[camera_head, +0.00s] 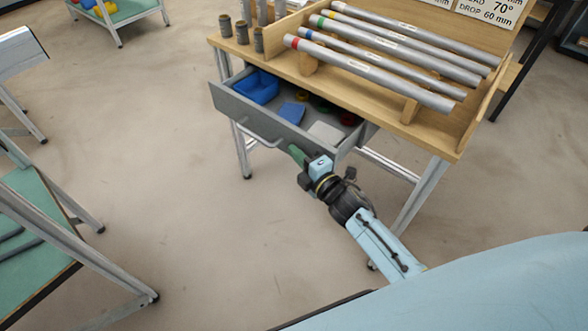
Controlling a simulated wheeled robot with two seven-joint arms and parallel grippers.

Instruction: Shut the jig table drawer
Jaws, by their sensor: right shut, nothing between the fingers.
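The jig table drawer (252,113) is grey and stands open under the wooden jig table (225,45). Its front panel with a bar handle (262,137) faces the lower left. Inside lie a blue bin (257,88), a blue flat piece (291,113) and a pale flat piece (326,132). My right gripper (297,155) is shut and empty, with its green fingers close to the drawer front, right of the handle. I cannot tell whether they touch the panel. My left gripper is not in view.
Several silver tubes with coloured bands (376,74) lie on the table, and grey cylinders (242,34) stand at its left end. A green-topped table (25,235) is at the left. The floor (190,220) in front of the drawer is clear.

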